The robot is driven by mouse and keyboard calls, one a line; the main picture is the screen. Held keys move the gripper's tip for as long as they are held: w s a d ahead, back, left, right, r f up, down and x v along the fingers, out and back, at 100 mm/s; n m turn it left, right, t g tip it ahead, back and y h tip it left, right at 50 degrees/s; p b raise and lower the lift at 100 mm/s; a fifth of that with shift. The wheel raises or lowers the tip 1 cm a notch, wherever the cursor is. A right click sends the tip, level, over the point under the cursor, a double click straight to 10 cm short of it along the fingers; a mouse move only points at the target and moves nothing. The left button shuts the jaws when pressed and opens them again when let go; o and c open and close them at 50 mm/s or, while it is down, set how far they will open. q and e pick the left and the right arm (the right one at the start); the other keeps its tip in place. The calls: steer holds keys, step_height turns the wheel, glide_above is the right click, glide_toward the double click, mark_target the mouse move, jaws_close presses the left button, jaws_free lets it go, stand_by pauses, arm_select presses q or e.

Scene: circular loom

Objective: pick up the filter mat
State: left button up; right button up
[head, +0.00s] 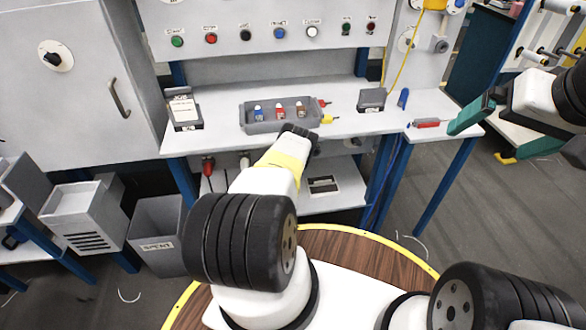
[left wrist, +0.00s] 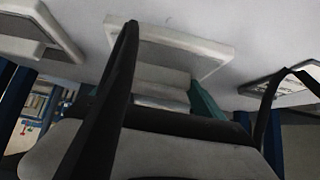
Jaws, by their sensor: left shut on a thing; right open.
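My left arm runs up the middle of the head view to the console, and its gripper is hidden behind the forearm there. In the left wrist view the left gripper (left wrist: 150,98) is shut on a pale grey piece (left wrist: 160,82), its teal finger at the right. This piece is likely the filter mat, but it is dark and partly hidden, so I cannot be sure. My right gripper (head: 474,113) is open and empty, its teal fingers by the console's right end. No other filter mat can be made out.
A grey tray (head: 262,125) with several small coloured parts stands on the white console top (head: 220,140). A red-handled tool (head: 427,123) lies at the right. A grey SPENT bin (head: 158,222) stands on the floor at left. A lower shelf (head: 335,200) lies under the console.

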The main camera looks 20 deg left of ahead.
arm_select(q)
steer(key=shift+r, duration=0.5)
steer(key=r, duration=0.2)
steer(key=shift+s+a+r, duration=0.25)
steer(key=shift+s+r, duration=0.05)
steer(key=shift+s, duration=0.1)
steer(key=s+a, duration=0.3)
steer(key=s, duration=0.3)
steer(key=s+a+r, duration=0.1)
steer(key=s+a, duration=0.2)
steer(key=s, duration=0.4)
steer(key=shift+s+a+r, duration=0.2)
steer(key=shift+s+a, duration=0.05)
steer(key=shift+s, duration=0.05)
